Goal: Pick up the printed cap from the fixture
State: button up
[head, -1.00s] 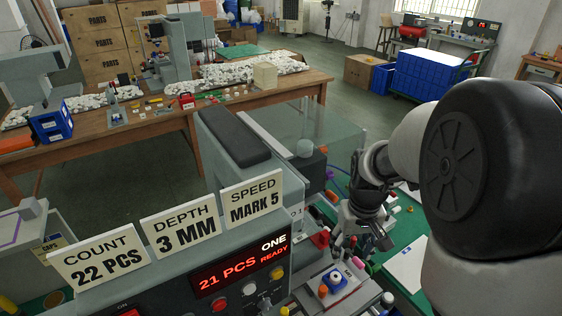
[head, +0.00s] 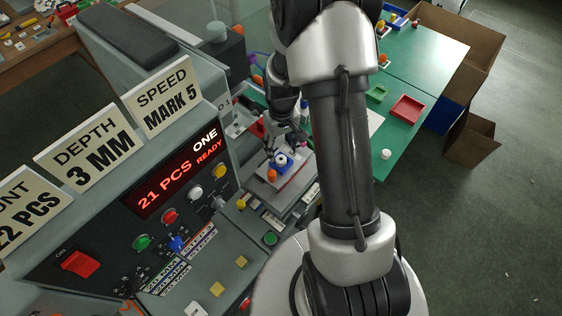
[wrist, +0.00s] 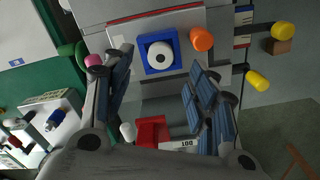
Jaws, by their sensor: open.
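The printed cap is a white disc with a dark centre. It sits in a square blue fixture (wrist: 146,71), and the cap (wrist: 160,56) shows from above in the wrist view. In the head view the cap (head: 281,160) is small, in the blue fixture beside the printer's panel. My gripper (wrist: 162,82) is open and empty in the wrist view, its two fingers spread on either side, with the cap ahead between them. In the head view my gripper (head: 290,138) is just behind and above the cap. Its exact height above the cap is hard to tell.
An orange knob (wrist: 202,39) stands right of the fixture, close to the right finger. A red block (wrist: 152,130) lies under the gripper. The printer panel (head: 180,180) reads "21 PCS", "ONE READY". A green table with a red tray (head: 407,108) lies to the right.

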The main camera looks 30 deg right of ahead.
aim_at(281, 159)
notch_tip(281, 159, down, 5)
jog(key=shift+r+b, duration=0.2)
jog(key=shift+b, duration=0.45)
jog(key=shift+s+a+f, duration=0.1)
jog(key=shift+s+f, duration=0.05)
jog(key=shift+f, duration=0.35)
jog(key=shift+w, duration=0.2)
jog(key=c, duration=0.8)
